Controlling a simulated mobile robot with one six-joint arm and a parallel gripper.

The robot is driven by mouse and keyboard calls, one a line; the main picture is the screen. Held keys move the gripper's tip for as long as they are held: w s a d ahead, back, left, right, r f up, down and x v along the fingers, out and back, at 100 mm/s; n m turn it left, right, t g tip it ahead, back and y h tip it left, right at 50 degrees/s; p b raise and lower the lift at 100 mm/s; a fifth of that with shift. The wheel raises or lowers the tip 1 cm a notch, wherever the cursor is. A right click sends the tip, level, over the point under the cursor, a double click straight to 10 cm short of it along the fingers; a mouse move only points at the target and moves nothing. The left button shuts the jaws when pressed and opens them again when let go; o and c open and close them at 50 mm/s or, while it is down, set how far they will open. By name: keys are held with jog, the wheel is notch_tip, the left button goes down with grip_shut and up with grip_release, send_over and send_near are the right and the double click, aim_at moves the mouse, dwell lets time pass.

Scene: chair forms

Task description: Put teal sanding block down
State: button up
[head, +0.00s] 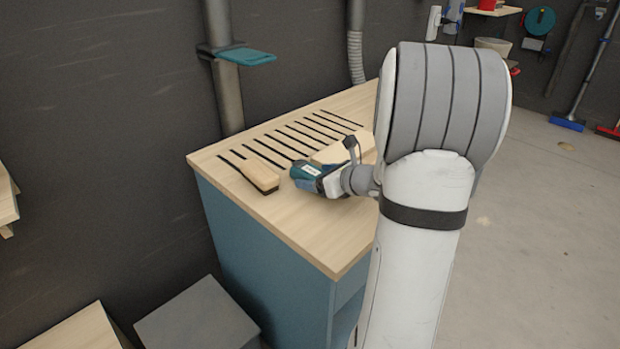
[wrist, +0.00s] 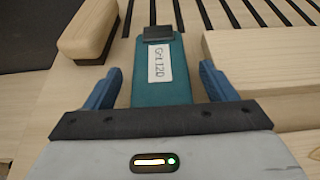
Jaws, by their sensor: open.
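A wooden brush-like block (head: 258,174) lies just left of the teal block; it also shows in the wrist view (wrist: 90,30). A pale wooden block (head: 340,149) is close on the right. Black slots cross the top behind. The front of the top is clear.

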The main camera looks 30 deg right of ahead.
jog(key=c, duration=1.2)
jog(key=shift+r, duration=0.1)
